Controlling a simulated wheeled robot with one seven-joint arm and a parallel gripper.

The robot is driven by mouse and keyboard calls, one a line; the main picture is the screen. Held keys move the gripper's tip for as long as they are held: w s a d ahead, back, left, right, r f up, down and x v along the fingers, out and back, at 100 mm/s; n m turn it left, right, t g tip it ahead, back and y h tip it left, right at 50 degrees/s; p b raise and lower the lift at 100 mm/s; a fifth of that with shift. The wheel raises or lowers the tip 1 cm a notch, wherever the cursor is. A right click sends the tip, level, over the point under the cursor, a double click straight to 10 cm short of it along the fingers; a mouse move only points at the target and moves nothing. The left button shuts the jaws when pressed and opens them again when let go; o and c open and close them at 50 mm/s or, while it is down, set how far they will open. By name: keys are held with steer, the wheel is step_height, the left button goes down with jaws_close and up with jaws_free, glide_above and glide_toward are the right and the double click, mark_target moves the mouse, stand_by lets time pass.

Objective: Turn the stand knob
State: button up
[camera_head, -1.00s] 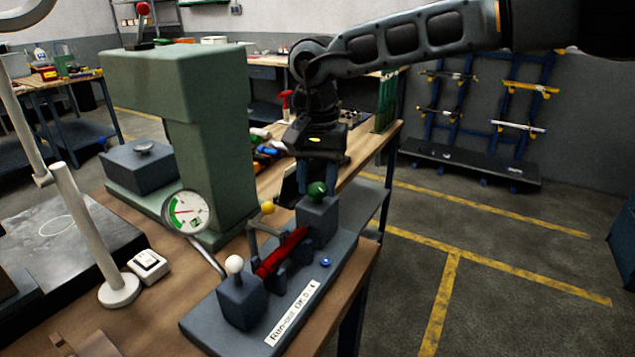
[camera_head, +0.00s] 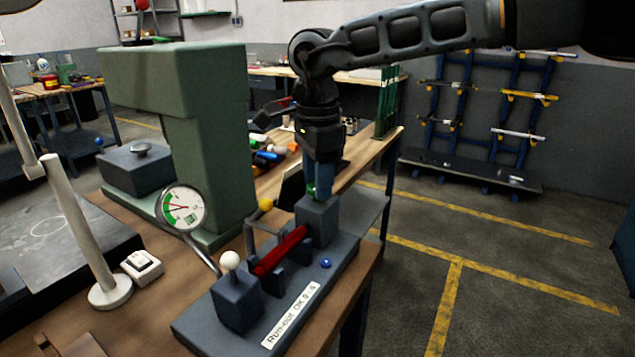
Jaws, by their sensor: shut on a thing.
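The grey stand (camera_head: 340,265) sits at the front of the wooden bench and carries a run-out label (camera_head: 290,315). A green knob (camera_head: 311,190) tops its far block and shows only as a sliver between my fingers. My gripper (camera_head: 320,190) points straight down and is shut on the green knob. A white ball knob (camera_head: 230,259) tops the near block, a yellow ball (camera_head: 265,205) ends a bent lever, and a blue button (camera_head: 326,263) is on the base. A red bar (camera_head: 281,250) lies across the supports between the blocks.
A round dial gauge (camera_head: 183,208) stands left of the stand, its needle pointing left. The tall green machine column (camera_head: 205,150) rises behind it. A pale post (camera_head: 75,225) and small white box (camera_head: 142,265) are at left. Open floor lies right.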

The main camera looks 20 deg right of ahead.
steer(key=m+b, duration=0.1)
steer(key=m, duration=0.4)
steer(key=shift+m+b, duration=0.3)
steer(key=m+b, duration=0.1)
steer(key=m, duration=0.5)
steer(key=shift+b, duration=0.4)
steer(key=m+b, duration=0.1)
steer(key=m, duration=0.4)
steer(key=shift+m+b, duration=0.3)
steer(key=shift+m, duration=0.1)
steer(key=m+b, duration=0.1)
steer(key=m, duration=0.4)
steer(key=shift+r+b, duration=0.1)
steer(key=shift+b, duration=0.2)
steer(key=o, duration=1)
steer(key=shift+o, duration=0.2)
